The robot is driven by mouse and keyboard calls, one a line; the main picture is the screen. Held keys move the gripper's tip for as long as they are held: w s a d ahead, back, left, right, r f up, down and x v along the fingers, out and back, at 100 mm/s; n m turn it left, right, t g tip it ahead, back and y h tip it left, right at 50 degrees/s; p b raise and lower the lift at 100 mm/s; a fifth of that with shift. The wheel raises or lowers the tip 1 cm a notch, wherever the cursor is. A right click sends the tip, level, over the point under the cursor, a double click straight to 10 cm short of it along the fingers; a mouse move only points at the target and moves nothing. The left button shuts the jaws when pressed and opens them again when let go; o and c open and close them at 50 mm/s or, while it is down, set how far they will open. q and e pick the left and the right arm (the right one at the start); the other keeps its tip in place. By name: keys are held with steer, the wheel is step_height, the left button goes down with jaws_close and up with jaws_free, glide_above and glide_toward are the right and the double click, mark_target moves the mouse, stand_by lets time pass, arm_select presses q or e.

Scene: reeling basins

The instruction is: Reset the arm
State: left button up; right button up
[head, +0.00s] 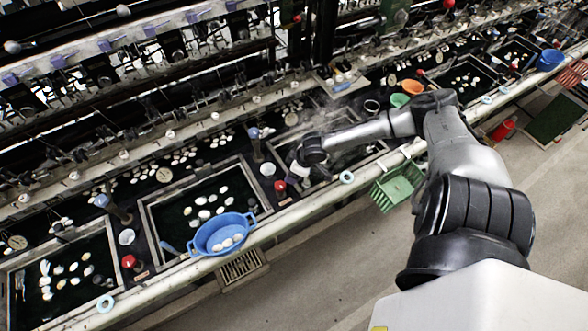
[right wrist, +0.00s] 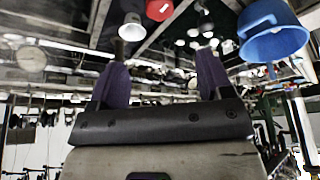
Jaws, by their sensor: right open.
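My right arm (head: 460,155) reaches in from the lower right and bends left over the basin row. Its gripper (head: 296,180) is small and partly hidden by the wrist in the head view, near a white cup and a red knob. In the right wrist view my right gripper (right wrist: 163,58) has two purple fingers standing apart with nothing between them. My left gripper is not in view.
A blue colander (head: 222,234) with white cocoons sits on the front rim of a dark basin (head: 170,212). A green crate (head: 398,186) hangs by the front rail. A white cup (head: 267,170) and a red knob (head: 280,187) stand near my gripper.

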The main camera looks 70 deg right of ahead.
stand_by(0.8)
steer(key=s+a+r+n+t+h+p, duration=0.15)
steer(key=s+a+r, duration=0.25)
steer(key=a+r, duration=0.5)
steer(key=s+a+r+n+g+h+p, duration=0.1)
steer(key=s+a+r+n+p, duration=0.3)
steer(key=a, duration=0.9)
steer(key=s+a+m+g+y+p, duration=0.1)
steer(key=s+a+m+y, duration=0.1)
steer(key=s+a+m, duration=0.3)
steer(key=shift+s+a+r, duration=0.2)
steer(key=shift+s+a, duration=0.2)
steer(key=shift+s, duration=0.5)
steer(key=shift+g, duration=0.25)
